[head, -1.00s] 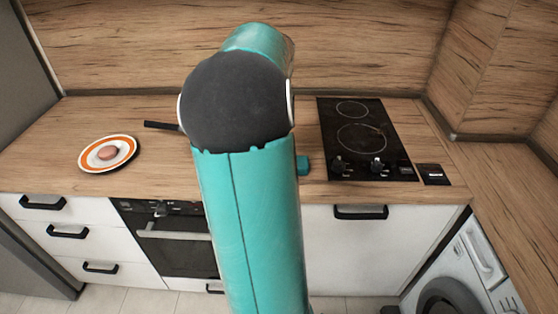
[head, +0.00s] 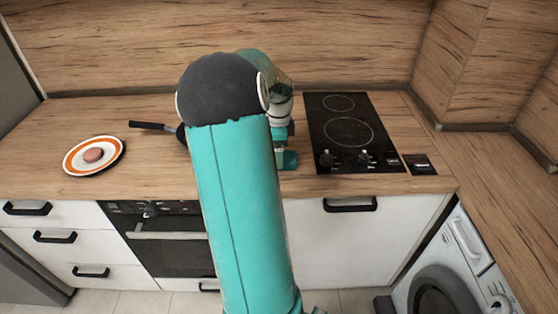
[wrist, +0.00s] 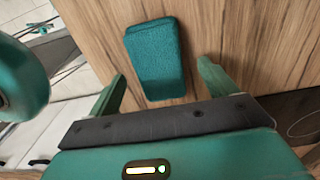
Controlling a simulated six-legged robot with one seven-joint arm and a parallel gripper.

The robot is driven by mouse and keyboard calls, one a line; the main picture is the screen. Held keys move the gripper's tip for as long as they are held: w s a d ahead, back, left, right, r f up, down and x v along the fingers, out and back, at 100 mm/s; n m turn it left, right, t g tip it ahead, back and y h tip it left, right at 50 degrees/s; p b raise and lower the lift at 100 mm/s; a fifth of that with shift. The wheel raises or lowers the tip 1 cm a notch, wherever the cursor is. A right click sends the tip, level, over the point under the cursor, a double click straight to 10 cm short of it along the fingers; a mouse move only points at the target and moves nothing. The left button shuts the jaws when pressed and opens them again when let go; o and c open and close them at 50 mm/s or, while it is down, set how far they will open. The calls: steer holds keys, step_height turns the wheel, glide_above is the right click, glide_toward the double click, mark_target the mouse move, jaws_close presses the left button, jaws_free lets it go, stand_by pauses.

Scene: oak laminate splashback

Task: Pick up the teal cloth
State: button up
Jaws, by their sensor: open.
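The teal cloth (wrist: 154,60) is a folded, textured block lying on the wood countertop in the wrist view. In the head view the cloth (head: 289,160) shows as a small teal patch left of the hob, partly hidden by my arm. My gripper (wrist: 161,78) is open and empty. Its two teal fingers stand on either side of the cloth's near end in the wrist view, with a gap on each side. How high the fingertips are above the counter is hard to tell.
The black hob (head: 350,132) is right of the cloth. A plate (head: 70,167) with an orange ring holds a pinkish-brown item at left. A black handle (head: 150,126) runs behind my arm, its other end hidden.

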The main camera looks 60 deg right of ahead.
steer(key=shift+f, duration=1.45)
steer(key=c, duration=1.1)
steer(key=shift+r, duration=0.1)
steer(key=shift+r, duration=0.45)
step_height(320, 180, up, 2)
steer(key=shift+a+r, duration=0.1)
steer(key=shift+r, duration=0.15)
steer(key=s+a+r, duration=0.2)
steer(key=a+r, duration=0.1)
steer(key=a, duration=0.1)
steer(key=s+a+r, duration=0.2)
steer(key=a+r, duration=0.1)
steer(key=a, duration=0.1)
steer(key=s+a+r, duration=0.2)
steer(key=a+r, duration=0.1)
steer(key=a, duration=0.1)
steer(key=shift+s+a+r, duration=0.2)
steer(key=shift+s, duration=0.05)
